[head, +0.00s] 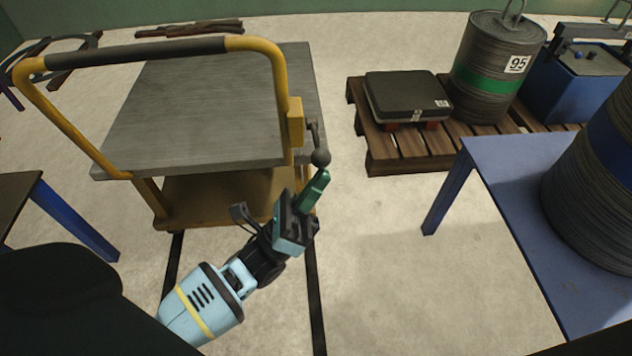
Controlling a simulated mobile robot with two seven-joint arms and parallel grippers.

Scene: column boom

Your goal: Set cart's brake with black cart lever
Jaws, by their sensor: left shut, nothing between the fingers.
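The cart (210,110) has a grey top deck, a lower wooden shelf and a yellow push handle (270,60) with a black grip. A yellow box (296,122) sits on its right upright. The dark cart lever (316,138) hangs from this box, with a round knob (320,157) at its lower end. My left gripper (322,175) has green fingers, shut and empty. Its fingertips are just below the knob in the head view; I cannot tell whether they touch it. My right gripper is not in view.
A wooden pallet (393,150) at the back right bears a black case (405,95) and a drum marked 95 (490,75). A blue table (500,165) with a large drum (600,190) stands at right. Another table (15,200) is at left. The floor between cart and blue table is clear.

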